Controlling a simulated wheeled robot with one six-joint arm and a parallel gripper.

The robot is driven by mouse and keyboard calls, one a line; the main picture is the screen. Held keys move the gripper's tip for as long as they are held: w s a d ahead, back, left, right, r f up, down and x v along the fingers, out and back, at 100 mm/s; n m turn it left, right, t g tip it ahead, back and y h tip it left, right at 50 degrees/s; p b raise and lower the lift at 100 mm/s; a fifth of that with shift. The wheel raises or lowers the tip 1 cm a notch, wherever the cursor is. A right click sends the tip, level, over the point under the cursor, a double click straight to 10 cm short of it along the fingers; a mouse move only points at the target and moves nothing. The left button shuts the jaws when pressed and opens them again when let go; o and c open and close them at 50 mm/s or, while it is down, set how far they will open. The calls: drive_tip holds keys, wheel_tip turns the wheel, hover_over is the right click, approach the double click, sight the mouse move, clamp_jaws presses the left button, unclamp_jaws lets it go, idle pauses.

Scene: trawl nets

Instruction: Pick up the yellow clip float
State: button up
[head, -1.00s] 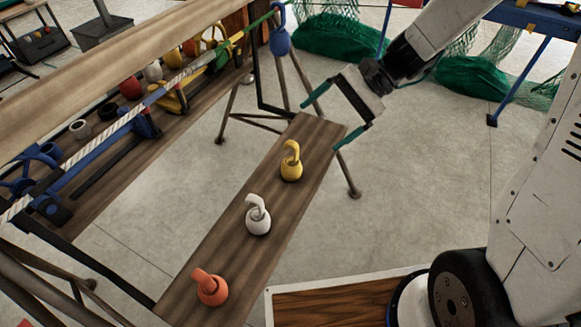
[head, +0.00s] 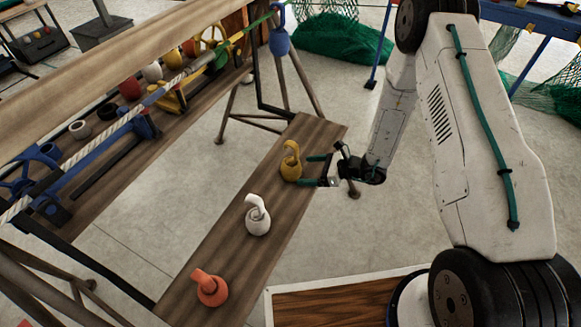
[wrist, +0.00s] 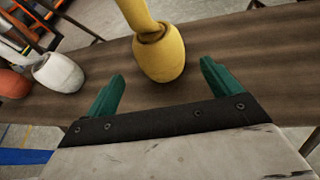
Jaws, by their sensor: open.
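The yellow clip float (head: 290,167) stands upright near the far end of a wooden plank, its hook on top. My gripper (head: 312,171) is low at the plank's right edge, its green fingers pointing left toward the float. In the wrist view the yellow float (wrist: 160,58) is just ahead of the open fingers (wrist: 162,88) and roughly centred between them. The fingers look apart from it, with nothing held. The hook's top is cut off in the wrist view.
A white clip float (head: 257,220) and an orange clip float (head: 210,290) stand nearer on the same plank (head: 225,240). A rope with a blue float (head: 279,42) hangs beyond the plank. A rack with several floats and fittings runs along the left.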

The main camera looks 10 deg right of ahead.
sight(292, 169)
drive_tip(key=x, duration=0.6)
drive_tip(key=shift+w+a, duration=0.3)
drive_tip(key=c, duration=1.1)
